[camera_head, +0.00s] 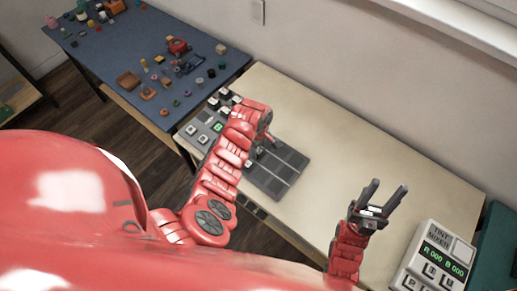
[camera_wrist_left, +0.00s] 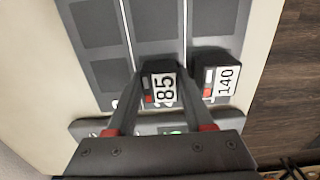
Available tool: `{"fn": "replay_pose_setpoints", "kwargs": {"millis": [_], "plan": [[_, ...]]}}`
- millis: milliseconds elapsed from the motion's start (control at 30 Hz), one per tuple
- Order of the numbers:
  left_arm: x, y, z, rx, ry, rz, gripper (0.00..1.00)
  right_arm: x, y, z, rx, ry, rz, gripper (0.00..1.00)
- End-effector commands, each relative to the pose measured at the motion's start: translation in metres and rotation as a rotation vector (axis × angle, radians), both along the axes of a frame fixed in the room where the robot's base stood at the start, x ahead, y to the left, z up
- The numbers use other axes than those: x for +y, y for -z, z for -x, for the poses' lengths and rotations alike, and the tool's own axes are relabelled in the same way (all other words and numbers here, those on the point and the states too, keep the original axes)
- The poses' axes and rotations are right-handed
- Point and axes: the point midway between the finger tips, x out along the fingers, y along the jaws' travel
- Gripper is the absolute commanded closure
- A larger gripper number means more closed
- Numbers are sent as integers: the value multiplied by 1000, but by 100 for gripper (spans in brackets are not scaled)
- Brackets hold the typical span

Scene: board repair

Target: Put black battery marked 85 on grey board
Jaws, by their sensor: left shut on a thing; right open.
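My left gripper (camera_head: 260,146) is over the board's far left part. In the left wrist view, its fingers (camera_wrist_left: 158,95) are shut on the black battery marked 85 (camera_wrist_left: 163,86). I cannot tell whether the battery touches the board. A black battery marked 140 (camera_wrist_left: 222,80) is close by on the right, apart from the one I hold. My right gripper (camera_head: 384,196) is open and empty above the table's right part.
A grey panel (camera_head: 207,128) with several small blocks adjoins the board's left side. A tint mixer box (camera_head: 436,262) stands at the right. A blue table (camera_head: 130,50) with several small objects is at the back left. The pale table's middle (camera_head: 340,150) is clear.

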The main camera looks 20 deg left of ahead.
Motion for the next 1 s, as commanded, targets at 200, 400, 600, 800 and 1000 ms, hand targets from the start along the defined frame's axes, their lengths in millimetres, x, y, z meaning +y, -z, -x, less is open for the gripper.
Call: {"fn": "replay_pose_setpoints", "kwargs": {"millis": [200,400,600,800,1000], "plan": [[0,0,0,0,0,0,13,0,0,0,0,0,0,50],[0,0,0,0,0,0,13,0,0,0,0,0,0,50],[0,-7,-2,-4,-1,1,13,0,2,0,0,0,0,50],[1,-31,-1,-8,2,-1,13,0,8,0,0,0,0,50],[0,-68,-3,-10,0,2,13,0,20,0,0,0,0,50]]}}
